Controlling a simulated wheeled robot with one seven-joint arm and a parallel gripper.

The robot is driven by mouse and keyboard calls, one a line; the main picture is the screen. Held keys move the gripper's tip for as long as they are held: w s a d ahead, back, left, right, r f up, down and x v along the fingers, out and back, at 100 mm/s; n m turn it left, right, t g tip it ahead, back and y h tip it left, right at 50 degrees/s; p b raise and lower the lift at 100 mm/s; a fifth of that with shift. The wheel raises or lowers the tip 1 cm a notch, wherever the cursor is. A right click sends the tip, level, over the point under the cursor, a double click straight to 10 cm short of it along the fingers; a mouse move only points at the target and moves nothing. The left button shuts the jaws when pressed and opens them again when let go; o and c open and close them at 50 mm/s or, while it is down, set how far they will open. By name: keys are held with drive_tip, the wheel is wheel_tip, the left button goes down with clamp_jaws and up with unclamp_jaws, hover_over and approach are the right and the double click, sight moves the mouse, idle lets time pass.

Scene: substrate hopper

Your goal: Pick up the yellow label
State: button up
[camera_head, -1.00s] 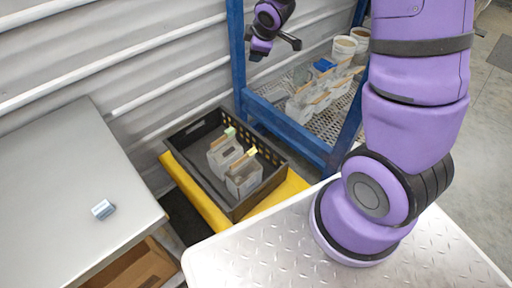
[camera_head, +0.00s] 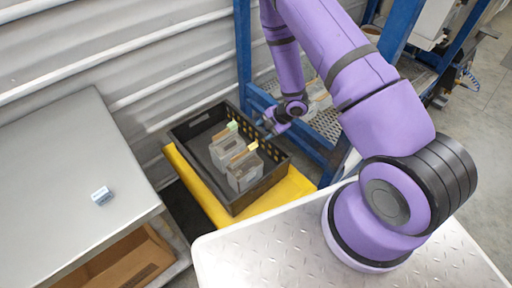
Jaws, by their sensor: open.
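The yellow label (camera_head: 253,146) sticks up at the top of the right-hand container (camera_head: 245,177) in the black crate (camera_head: 233,208). My gripper (camera_head: 268,128) is over the crate's right back side, close to the label and a little above and right of it. I cannot tell whether it touches anything. Its fingers are small and dark in this view. A green label (camera_head: 232,126) stands on the other container (camera_head: 225,151), left of and behind the yellow one.
The crate rests on a yellow platform (camera_head: 285,190). A blue rack (camera_head: 243,50) stands behind it, partly hidden by my arm. A grey table (camera_head: 60,170) at left holds a small blue-white block (camera_head: 101,195). An open cardboard box (camera_head: 130,268) sits below that table.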

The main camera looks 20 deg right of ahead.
sight(252, 146)
drive_tip(key=x, duration=0.3)
drive_tip(key=s+x, duration=0.1)
drive_tip(key=x, duration=0.7)
drive_tip(key=shift+s+f, duration=0.3)
drive_tip(key=shift+f, duration=0.2)
clamp_jaws()
drive_tip(key=shift+r, duration=0.15)
